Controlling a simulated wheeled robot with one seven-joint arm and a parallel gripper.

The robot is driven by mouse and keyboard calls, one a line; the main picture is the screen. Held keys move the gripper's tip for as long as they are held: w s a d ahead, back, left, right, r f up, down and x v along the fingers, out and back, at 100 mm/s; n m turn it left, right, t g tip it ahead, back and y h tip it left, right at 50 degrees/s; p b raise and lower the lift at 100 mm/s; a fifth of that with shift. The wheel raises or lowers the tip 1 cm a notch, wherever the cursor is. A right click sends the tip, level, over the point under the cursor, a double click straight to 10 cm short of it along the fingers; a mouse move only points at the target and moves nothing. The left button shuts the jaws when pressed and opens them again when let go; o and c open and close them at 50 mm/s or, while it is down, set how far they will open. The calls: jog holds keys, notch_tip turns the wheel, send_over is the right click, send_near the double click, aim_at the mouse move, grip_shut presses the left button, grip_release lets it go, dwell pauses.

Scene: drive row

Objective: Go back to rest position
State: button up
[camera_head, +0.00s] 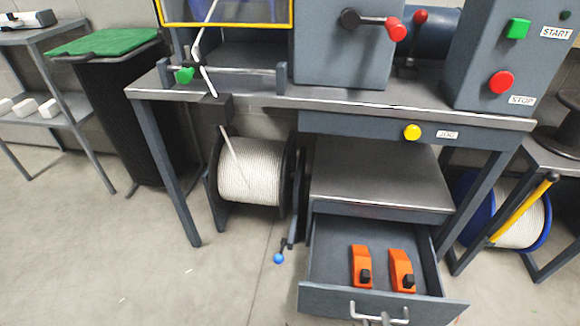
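The drawer (333,253) under the bench stands pulled open. Two orange tools with black knobs lie in it, a left one (361,262) and a right one (401,266). The grey drawer handle (357,313) is at the bottom edge and partly cut off. A small pale shape beside it is too cropped to identify.
The workbench (340,98) carries a machine with a green START button (518,28) and a red STOP button (501,82). A white rope spool (250,180) stands below it. A bin with a green lid (105,42) is at left. Floor (120,260) at lower left is clear.

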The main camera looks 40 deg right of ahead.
jog(key=s+a+r+t+y, duration=0.2)
jog(key=a+r+y, duration=0.45)
jog(key=r, duration=0.65)
jog(key=s+a+r+t+y, duration=0.15)
jog(key=a+r+y, duration=0.25)
jog(key=a+r, duration=0.7)
notch_tip(320, 180, up, 28)
jog(key=d+p, duration=0.1)
jog(key=p, duration=2.6)
jog(key=shift+s+d+r+n, duration=0.2)
jog(key=shift+s+n, duration=0.1)
jog(key=shift+s, duration=0.1)
jog(key=shift+s, duration=0.1)
